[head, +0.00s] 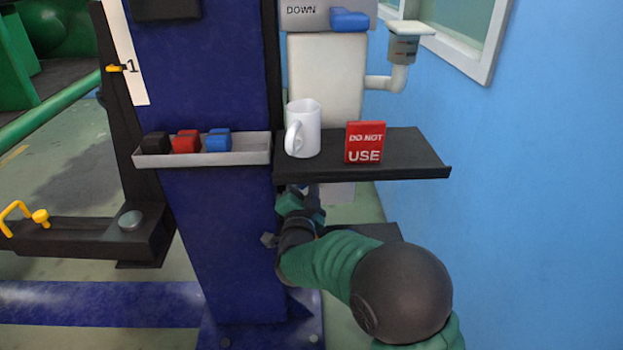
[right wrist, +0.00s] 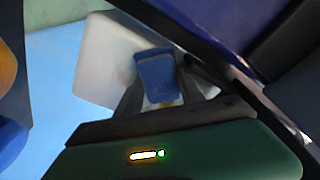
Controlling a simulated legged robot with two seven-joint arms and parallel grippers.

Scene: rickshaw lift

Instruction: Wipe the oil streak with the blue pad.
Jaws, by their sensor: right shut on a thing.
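My right gripper (head: 299,196) reaches in below the dark shelf, beside the dark blue post, and its tips are partly hidden. In the right wrist view, the gripper (right wrist: 157,92) is shut on a blue pad (right wrist: 157,74). The pad is in front of a pale, white panel (right wrist: 105,62); I cannot tell whether it touches it. A faint brownish smudge shows by the pad's left edge and an orange-brown patch below it; I cannot tell whether either is the oil streak. My left gripper is out of view.
A white mug (head: 305,130) and a red "DO NOT USE" sign (head: 364,143) stand on the dark shelf (head: 415,155) above my right gripper. A narrow tray (head: 205,158) on the post (head: 215,75) holds black, red and blue blocks. A blue wall (head: 530,180) bounds the right.

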